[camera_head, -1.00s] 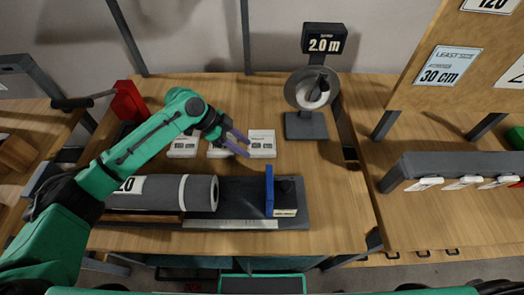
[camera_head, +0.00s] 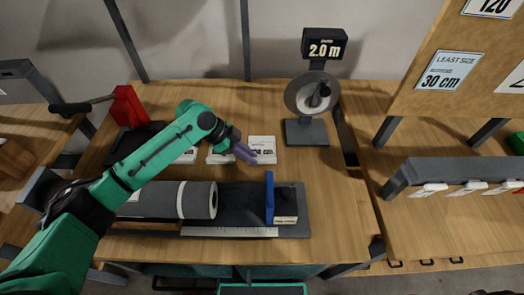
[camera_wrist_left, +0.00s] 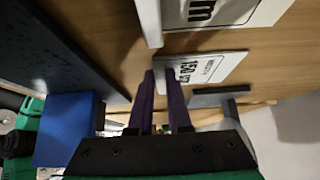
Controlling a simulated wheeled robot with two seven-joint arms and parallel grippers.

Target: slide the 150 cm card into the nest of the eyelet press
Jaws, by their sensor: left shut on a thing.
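My left gripper (camera_head: 251,157) is at the right end of the row of white cards on the table. In the left wrist view its two purple fingers (camera_wrist_left: 162,88) are shut on the near edge of the 150 cm card (camera_wrist_left: 212,67), which has "150" printed on it. That card (camera_head: 263,143) still appears to lie at the table surface. The eyelet press seems to be the red lever device (camera_head: 127,104) at the back left, with a dark base (camera_head: 120,146); its nest cannot be made out. My right gripper is not in view.
Another white card (camera_head: 215,160) lies left of the held one; a further one is partly behind my arm. A grey roll (camera_head: 200,200) and blue upright plate (camera_head: 269,198) stand in front. A dial stand reading 2.0 m (camera_head: 306,132) stands behind right.

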